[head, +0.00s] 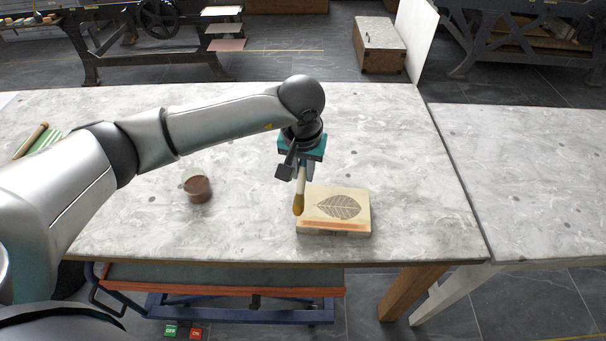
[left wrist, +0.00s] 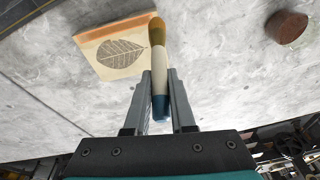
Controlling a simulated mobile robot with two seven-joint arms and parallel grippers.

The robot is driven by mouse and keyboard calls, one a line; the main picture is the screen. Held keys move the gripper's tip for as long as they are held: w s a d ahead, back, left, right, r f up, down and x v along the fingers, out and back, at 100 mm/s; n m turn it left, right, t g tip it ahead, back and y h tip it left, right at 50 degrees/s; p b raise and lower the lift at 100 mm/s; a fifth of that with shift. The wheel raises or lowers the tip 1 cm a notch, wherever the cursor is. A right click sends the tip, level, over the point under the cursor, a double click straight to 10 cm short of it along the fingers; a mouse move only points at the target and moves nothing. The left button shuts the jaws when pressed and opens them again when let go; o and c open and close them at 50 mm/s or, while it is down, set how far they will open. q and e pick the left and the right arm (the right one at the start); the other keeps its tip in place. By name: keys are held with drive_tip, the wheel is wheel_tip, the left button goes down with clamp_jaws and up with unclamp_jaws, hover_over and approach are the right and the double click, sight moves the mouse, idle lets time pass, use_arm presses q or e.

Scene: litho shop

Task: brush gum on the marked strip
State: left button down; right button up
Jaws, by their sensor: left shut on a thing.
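A pale stone block (head: 352,194) with a dark leaf drawing (head: 338,207) lies on the marbled table. An orange strip (head: 335,225) runs along its near edge. My left gripper (head: 301,176) is shut on a brush (head: 299,203), which hangs with its amber tip downward at the block's left side. In the left wrist view the brush (left wrist: 158,60) points away between the fingers, its tip overlapping the block's corner at one end of the strip (left wrist: 118,24). I cannot tell whether the tip touches the block. My right gripper is out of view.
A green-striped item with a wooden rod (head: 37,141) lies at the table's far left. A second table (head: 525,180) adjoins on the right. The table right of the block is clear.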

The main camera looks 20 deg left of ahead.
use_arm(q)
drive_tip(key=v, duration=0.1)
drive_tip(key=p+v, duration=0.1)
drive_tip(key=v, duration=0.1)
drive_tip(key=shift+w+a+r+p, duration=0.1)
drive_tip(key=shift+w+r+p, duration=0.1)
drive_tip(key=shift+w+p, duration=0.15)
drive_tip(key=shift+r, duration=0.3)
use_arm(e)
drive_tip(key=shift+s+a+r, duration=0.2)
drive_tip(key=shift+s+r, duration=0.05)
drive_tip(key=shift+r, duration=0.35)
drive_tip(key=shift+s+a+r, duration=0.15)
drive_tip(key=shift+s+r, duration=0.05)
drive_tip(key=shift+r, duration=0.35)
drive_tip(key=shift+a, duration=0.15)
use_arm(q)
drive_tip(key=shift+s+f, duration=0.1)
